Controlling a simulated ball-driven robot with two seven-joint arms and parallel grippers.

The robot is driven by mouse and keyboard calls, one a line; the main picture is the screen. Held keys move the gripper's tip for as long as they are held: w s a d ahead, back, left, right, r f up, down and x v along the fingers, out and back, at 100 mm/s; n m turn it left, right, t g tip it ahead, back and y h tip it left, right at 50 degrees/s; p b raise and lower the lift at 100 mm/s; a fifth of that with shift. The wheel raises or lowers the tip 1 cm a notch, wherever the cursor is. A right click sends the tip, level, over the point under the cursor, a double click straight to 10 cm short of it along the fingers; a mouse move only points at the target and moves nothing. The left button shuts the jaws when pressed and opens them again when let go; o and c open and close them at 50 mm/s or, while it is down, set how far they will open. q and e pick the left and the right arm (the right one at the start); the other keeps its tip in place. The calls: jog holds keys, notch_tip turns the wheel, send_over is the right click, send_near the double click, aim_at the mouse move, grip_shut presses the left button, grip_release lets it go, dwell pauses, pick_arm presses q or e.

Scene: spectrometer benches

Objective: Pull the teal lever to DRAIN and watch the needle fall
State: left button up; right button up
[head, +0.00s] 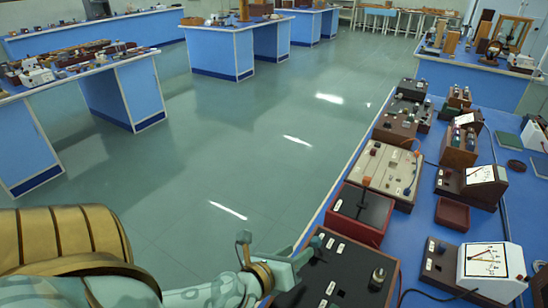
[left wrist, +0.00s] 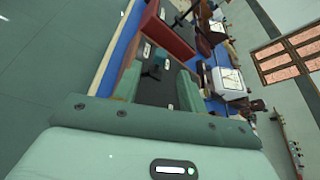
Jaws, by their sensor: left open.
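The teal lever's knob (head: 316,242) shows small at the far left corner of a black-topped box (head: 345,272) with white labels, at the bottom of the head view. My left gripper (head: 303,257) is right beside that knob; contact cannot be told. In the left wrist view its two teal fingers (left wrist: 155,85) are apart, with the black panel and a dark upright part (left wrist: 153,69) between them. A white meter (head: 490,262) with a needle on its slanted face stands right of the box. It also shows in the wrist view (left wrist: 230,80). My right gripper is out of view.
A red box (head: 359,214) with a black top stands just behind the black-topped box, with a beige panel (head: 385,172) beyond. The blue bench (head: 425,225) holds several more instruments and meters. Open green floor (head: 255,150) lies to the left.

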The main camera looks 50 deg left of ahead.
pick_arm(q)
jog(key=v, duration=0.7)
jog(key=shift+s, duration=0.3)
jog(key=shift+s, duration=0.1)
